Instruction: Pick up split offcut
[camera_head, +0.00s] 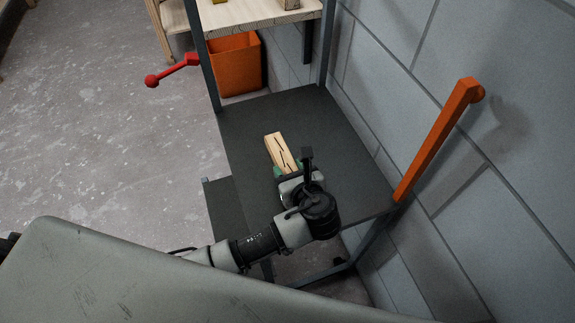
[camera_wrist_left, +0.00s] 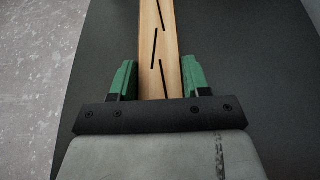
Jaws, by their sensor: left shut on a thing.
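The split offcut (camera_head: 279,149) is a short pale wooden piece with dark crack lines. It lies over the dark grey table top, and I cannot tell whether it touches the surface. My left gripper (camera_head: 287,171) has its green fingers shut on the near end of the offcut. In the left wrist view the offcut (camera_wrist_left: 160,45) runs up from between the green fingers (camera_wrist_left: 160,82) and out of the top of the picture. Its near end is hidden by the gripper body. My right gripper is not in view.
The dark table (camera_head: 335,125) is otherwise clear around the offcut. An orange bar (camera_head: 437,140) stands at the right by the block wall. A red-knobbed lever (camera_head: 172,70) sticks out at the left. An orange bin (camera_head: 236,66) stands beneath a wooden shelf (camera_head: 255,16) behind.

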